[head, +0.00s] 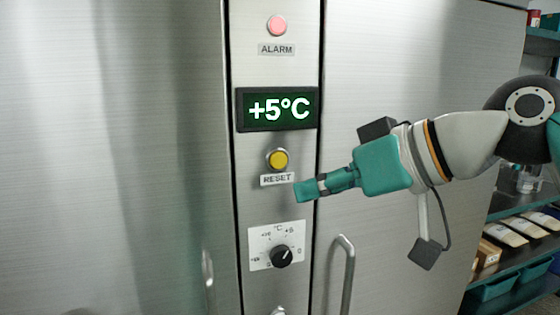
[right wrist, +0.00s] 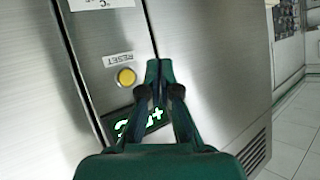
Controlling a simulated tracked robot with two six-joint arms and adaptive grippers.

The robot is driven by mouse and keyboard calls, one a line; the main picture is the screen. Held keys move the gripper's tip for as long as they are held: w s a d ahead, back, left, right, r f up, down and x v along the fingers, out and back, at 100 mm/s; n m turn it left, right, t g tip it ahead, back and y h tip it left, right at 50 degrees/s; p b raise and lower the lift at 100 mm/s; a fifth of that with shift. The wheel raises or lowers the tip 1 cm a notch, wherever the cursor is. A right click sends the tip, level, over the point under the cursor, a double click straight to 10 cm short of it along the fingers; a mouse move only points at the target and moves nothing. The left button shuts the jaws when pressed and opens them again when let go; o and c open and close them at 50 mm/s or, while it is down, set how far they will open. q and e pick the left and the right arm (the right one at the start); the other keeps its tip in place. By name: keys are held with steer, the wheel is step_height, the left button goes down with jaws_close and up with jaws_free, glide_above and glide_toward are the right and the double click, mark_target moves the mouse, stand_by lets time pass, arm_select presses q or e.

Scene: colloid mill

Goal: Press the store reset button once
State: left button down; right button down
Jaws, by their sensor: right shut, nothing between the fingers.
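The yellow reset button (head: 278,159) sits in a metal ring on the narrow steel panel, above a white label reading RESET (head: 277,179). It also shows in the right wrist view (right wrist: 126,77), left of the fingertips. My right gripper (head: 304,190) is shut and empty, its teal fingertips in front of the panel, below and right of the button. The fingertips appear apart from the button. In the right wrist view the shut fingers (right wrist: 153,70) point toward the panel's right edge. My left gripper is not in view.
Above the button are a green +5°C display (head: 278,109) and a pink alarm lamp (head: 277,26). Below it is a black dial (head: 281,256). A door handle (head: 346,275) stands out below my right gripper. Shelves with goods (head: 515,245) are at the right.

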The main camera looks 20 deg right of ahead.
mark_target(278, 160)
steer(key=shift+w, duration=0.1)
steer(key=shift+w+a+p, duration=0.15)
steer(key=shift+w+p, duration=1.4)
steer(key=shift+w, duration=2.75)
steer(key=shift+w+r, duration=0.1)
steer(key=shift+w, duration=0.3)
